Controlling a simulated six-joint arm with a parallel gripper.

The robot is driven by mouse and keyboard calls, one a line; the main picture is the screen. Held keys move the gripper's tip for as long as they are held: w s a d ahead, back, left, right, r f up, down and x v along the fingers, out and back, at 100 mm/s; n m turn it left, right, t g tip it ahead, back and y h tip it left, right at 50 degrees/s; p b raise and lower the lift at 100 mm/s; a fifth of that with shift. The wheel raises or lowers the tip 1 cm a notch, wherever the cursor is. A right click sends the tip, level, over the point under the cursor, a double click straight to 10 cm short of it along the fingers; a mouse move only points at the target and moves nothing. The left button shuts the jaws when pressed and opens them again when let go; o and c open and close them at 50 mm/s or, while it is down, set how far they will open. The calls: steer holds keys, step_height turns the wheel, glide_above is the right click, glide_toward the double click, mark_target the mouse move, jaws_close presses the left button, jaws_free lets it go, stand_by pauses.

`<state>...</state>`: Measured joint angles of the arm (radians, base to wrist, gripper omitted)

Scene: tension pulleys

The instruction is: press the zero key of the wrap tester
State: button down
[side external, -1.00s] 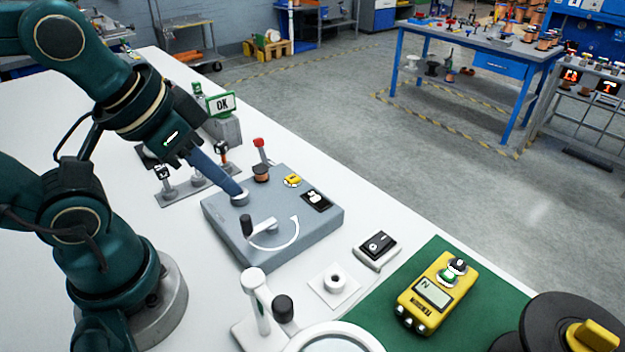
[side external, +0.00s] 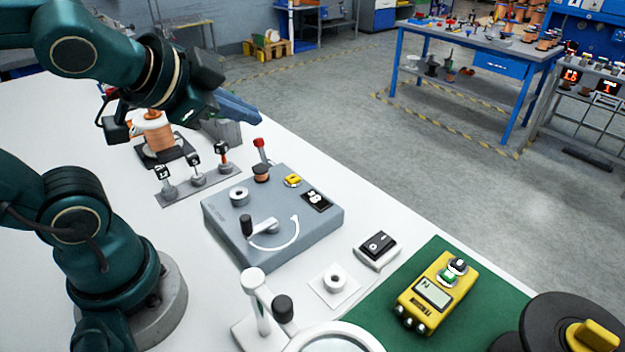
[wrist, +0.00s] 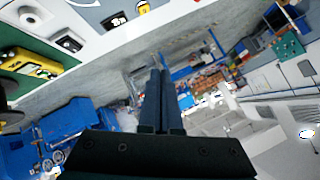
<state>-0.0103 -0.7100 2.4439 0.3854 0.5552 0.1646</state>
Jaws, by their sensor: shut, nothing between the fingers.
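The wrap tester appears to be the grey box (side external: 300,234) on the white table in the side external view. On its top are a black-knobbed crank (side external: 258,228) beside a white curved arrow, a light ring-shaped post (side external: 239,196), a small copper spool (side external: 261,173), a yellow key (side external: 292,180) and a small black display (side external: 316,200). The display's digits are too small to read surely. My gripper (side external: 257,119) is shut and empty, raised above and behind the box and pointing right. In the wrist view its fingers (wrist: 158,75) lie together, aimed over the floor.
A red-knobbed lever (side external: 259,146) stands behind the box. Labelled pulleys (side external: 196,170) and a large copper spool (side external: 154,135) are to the left. A black switch (side external: 378,246), a yellow meter (side external: 437,294) on a green mat (side external: 385,320) and a white stand (side external: 256,305) are in front.

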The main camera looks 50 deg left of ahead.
steer(key=w+a+r+m+t, duration=0.2)
steer(key=w+r+m+t, duration=0.2)
steer(key=w+r+m, duration=0.25)
steer(key=m+g+h, duration=0.5)
steer(key=m, duration=1.5)
glide_above(287, 180)
step_height(287, 180, down, 12)
steer(key=shift+f, duration=4.4)
steer(key=shift+f+h, duration=0.1)
steer(key=shift+h, duration=0.2)
